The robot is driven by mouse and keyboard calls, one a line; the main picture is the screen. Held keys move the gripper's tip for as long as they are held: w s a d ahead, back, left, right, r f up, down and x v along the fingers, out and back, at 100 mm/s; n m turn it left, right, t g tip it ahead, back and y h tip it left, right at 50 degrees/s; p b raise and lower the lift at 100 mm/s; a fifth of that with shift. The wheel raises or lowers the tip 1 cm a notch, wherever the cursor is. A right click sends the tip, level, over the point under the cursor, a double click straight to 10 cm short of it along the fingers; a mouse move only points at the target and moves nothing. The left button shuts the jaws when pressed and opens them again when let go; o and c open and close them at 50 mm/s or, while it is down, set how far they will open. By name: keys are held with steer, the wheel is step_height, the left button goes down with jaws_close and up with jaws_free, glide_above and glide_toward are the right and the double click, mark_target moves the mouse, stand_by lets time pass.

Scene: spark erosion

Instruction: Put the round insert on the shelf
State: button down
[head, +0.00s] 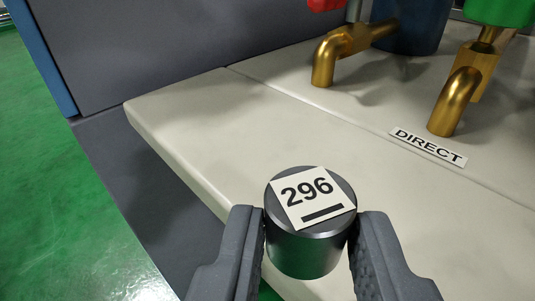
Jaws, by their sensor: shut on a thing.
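The round insert (300,247) is a dark grey cylinder with a white label reading 296 on its top. It is upright in the lower middle of the head view. My gripper (307,222) is shut on it, with one dark finger on each side. The shelf (220,130) is a pale slab with a rounded front edge, behind and below the insert in the picture. I cannot tell whether the insert's underside touches the shelf.
Two brass spouts (325,62) (455,103) stand over the shelf at the upper right, one under a red part and one under a green part. A label reading DIRECT (428,146) lies near the right spout. The left part of the shelf is clear. Green floor (60,200) shows at left.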

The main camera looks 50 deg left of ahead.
steer(key=b, duration=0.3)
glide_above(270, 156)
steer(key=shift+d+f, duration=0.1)
steer(key=shift+f, duration=0.6)
steer(key=shift+f+b, duration=0.9)
steer(key=shift+f, duration=0.95)
steer(key=shift+r, duration=0.1)
steer(key=c, duration=1.1)
jaws_free()
steer(key=shift+c, duration=0.2)
steer(key=p+v, duration=0.3)
steer(key=v, duration=0.9)
steer(key=shift+w+r, duration=0.1)
steer(key=shift+r, duration=0.05)
